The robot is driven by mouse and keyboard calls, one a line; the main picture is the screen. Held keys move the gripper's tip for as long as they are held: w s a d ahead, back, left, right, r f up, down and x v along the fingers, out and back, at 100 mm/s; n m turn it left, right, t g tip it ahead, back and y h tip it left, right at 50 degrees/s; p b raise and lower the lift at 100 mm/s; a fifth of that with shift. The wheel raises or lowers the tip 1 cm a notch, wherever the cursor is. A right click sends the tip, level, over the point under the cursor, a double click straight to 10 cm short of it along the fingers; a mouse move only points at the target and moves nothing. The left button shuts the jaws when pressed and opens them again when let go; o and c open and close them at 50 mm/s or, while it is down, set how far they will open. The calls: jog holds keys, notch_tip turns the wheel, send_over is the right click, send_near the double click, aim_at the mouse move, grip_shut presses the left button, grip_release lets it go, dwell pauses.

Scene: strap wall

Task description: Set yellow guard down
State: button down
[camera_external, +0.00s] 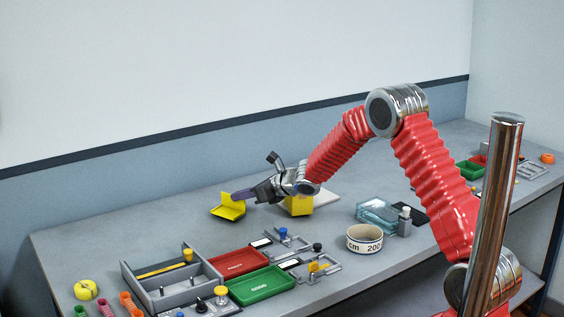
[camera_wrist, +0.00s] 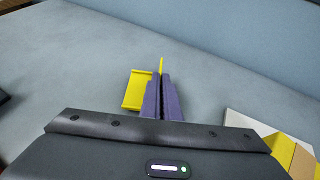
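The yellow guard (camera_external: 226,210) is a bent plate with an upright face and a flat flange, left of centre over the back of the bench. My gripper (camera_external: 236,196) is shut on the guard's thin upright plate. In the wrist view the purple fingers (camera_wrist: 162,98) lie close together with the plate's edge between them. The guard's flange (camera_wrist: 137,90) sticks out to the left of the fingers there. The guard is at or just above the bench top; I cannot tell whether it touches.
A yellow block (camera_external: 299,206) stands right of the guard, beside a pale board (camera_external: 325,197). A grey divided tray (camera_external: 170,280), a red tray (camera_external: 238,262) and a green tray (camera_external: 262,284) lie nearer the front. The bench left of the guard is clear.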

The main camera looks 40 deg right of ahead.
jog(key=shift+f, duration=0.6)
jog(key=shift+f, duration=0.1)
jog(key=c, duration=2)
grip_release()
jog(key=shift+s+d+r, duration=0.2)
jog(key=shift+s+r, duration=0.15)
jog(key=shift+r, duration=0.05)
jog(key=v, duration=1.1)
jog(key=shift+s, duration=0.1)
jog(key=shift+a, duration=0.1)
